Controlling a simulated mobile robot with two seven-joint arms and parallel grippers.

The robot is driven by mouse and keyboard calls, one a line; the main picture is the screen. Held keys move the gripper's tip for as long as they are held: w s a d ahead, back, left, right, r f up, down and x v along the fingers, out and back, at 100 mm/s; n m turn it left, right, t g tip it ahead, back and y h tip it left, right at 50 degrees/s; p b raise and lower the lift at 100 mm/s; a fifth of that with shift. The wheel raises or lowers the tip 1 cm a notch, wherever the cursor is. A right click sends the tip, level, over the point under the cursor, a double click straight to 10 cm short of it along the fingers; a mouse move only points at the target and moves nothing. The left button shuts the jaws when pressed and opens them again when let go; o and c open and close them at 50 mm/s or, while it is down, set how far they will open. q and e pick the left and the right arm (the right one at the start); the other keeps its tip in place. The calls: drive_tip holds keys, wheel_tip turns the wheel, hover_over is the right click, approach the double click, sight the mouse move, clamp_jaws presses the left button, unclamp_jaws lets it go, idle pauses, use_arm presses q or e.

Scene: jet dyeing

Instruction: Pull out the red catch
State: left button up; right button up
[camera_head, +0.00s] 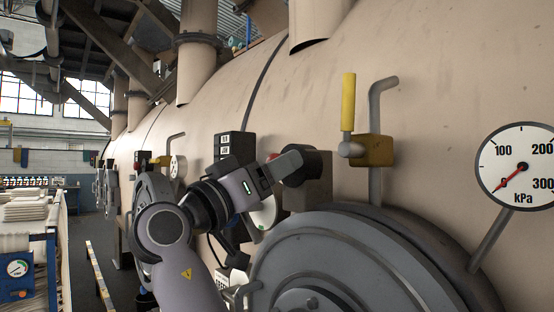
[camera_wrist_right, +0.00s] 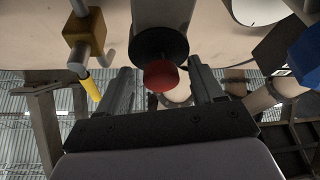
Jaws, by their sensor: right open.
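The red catch (camera_wrist_right: 161,75) is a small round red knob on the end of a black cylinder (camera_wrist_right: 160,44) in the right wrist view. In the wrist view the fingers of this gripper (camera_wrist_right: 160,70) are apart, one on each side of the knob, with visible gaps. My left gripper is not in view.
A brass valve (camera_head: 373,151) with a yellow handle (camera_head: 348,102) and a bent pipe is right of the catch. A large round grey door (camera_head: 345,262) lies below. A pressure gauge (camera_head: 520,166) is at far right. A black box (camera_head: 234,147) is behind my wrist.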

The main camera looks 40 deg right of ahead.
drive_tip(key=shift+w+d+r, duration=0.15)
drive_tip(key=shift+d+r, duration=0.1)
drive_tip(key=shift+d, duration=0.35)
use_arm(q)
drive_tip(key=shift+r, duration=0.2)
use_arm(e)
clamp_jaws()
